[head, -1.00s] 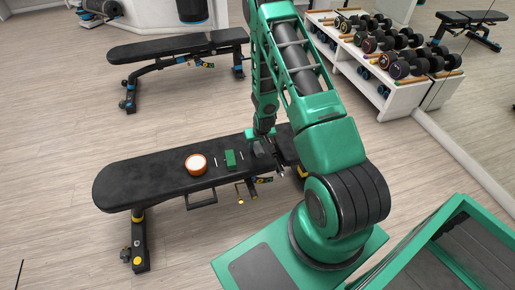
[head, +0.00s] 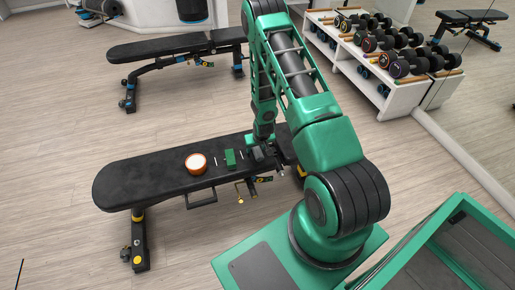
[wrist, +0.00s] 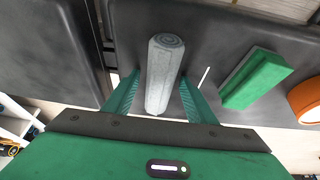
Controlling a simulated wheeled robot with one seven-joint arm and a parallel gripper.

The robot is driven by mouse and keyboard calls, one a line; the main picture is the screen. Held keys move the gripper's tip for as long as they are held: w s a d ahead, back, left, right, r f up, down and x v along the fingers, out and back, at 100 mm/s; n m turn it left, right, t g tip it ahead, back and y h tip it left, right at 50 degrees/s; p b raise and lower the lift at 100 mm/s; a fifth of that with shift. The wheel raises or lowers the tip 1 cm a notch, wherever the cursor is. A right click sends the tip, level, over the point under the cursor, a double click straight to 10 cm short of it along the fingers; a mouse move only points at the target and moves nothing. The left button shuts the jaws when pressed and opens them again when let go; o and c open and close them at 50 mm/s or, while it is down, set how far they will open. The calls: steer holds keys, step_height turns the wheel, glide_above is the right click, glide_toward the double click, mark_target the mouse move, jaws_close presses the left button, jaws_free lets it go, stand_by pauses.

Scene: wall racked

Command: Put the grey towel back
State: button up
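The grey towel (wrist: 163,72) is a tight roll lying on the black bench (head: 130,185). In the wrist view it lies lengthwise between the two green fingers of my gripper (wrist: 158,100). The fingers are open, one on each side of the roll, with a gap showing on both sides. In the head view my gripper (head: 262,143) is low over the right part of the bench, and the arm and hand partly hide the towel area.
A green block (head: 230,159) and a round orange-rimmed item (head: 196,164) sit on the bench left of my gripper. Thin white marks show beside the block. A dumbbell rack (head: 385,65) stands at the back right, another bench (head: 165,48) behind.

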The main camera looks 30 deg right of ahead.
steer(key=shift+r, duration=0.1)
steer(key=s+r+g, duration=0.1)
steer(key=s+r, duration=0.4)
steer(key=r, duration=0.7)
steer(key=s+d+r+m, duration=0.1)
steer(key=s+r, duration=0.4)
steer(key=r, duration=0.6)
steer(key=s+r+g, duration=0.1)
steer(key=s+r, duration=0.3)
steer(key=r, duration=0.8)
steer(key=s+a+r, duration=0.1)
steer(key=s+r, duration=0.3)
steer(key=s, duration=0.3)
steer(key=s+a+r+m+g+y, duration=0.1)
steer(key=s+a+r, duration=0.1)
steer(key=s+r, duration=0.3)
steer(key=s+a+r+m+g, duration=0.1)
steer(key=s+r, duration=0.3)
steer(key=s, duration=0.7)
steer(key=shift+a+r, duration=0.3)
steer(key=shift+a, duration=0.35)
